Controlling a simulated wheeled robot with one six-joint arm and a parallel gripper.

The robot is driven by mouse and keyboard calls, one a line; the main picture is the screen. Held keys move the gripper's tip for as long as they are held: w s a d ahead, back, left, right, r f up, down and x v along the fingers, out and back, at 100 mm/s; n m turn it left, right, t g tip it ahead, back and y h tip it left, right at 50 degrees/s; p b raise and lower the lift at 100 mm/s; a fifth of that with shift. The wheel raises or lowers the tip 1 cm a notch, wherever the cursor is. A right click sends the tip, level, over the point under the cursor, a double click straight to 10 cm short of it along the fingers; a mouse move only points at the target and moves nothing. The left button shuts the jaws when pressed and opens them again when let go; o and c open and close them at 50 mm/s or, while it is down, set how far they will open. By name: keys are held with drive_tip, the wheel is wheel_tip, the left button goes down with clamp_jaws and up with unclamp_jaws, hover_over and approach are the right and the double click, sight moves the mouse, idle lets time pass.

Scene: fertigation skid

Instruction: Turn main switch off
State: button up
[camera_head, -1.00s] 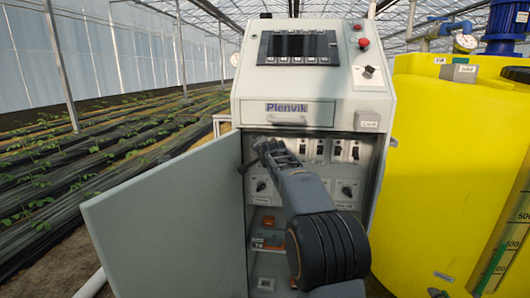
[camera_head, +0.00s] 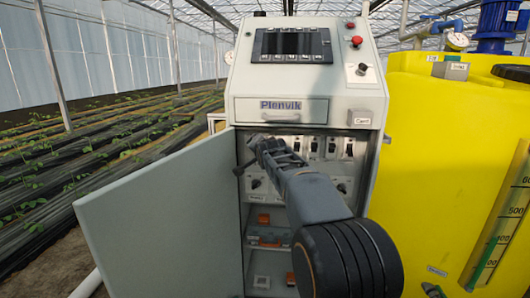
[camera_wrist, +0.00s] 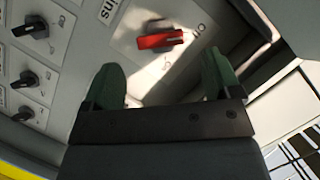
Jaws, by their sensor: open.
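The main switch (camera_wrist: 160,41) is a red bar handle on a pale plate in the wrist view. The bar lies roughly crosswise there, one end toward the lettering ON. A plate above it reads "ins" at the picture's edge. My gripper (camera_wrist: 163,78) is open, its two green fingers apart, with the red handle beyond and between the fingertips; I see no contact. In the head view my gripper (camera_head: 258,150) reaches into the upper left of the open cabinet (camera_head: 309,80), hiding the red switch there.
Black rotary knobs (camera_wrist: 37,28) sit beside the switch in the wrist view. The open cabinet door (camera_head: 165,215) stands out to the left of my arm. A yellow tank (camera_head: 440,150) is close on the right. A red button (camera_head: 356,41) tops the console.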

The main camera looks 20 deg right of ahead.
drive_tip(key=v, duration=0.7)
drive_tip(key=shift+s, duration=0.4)
drive_tip(key=shift+a+r, duration=0.1)
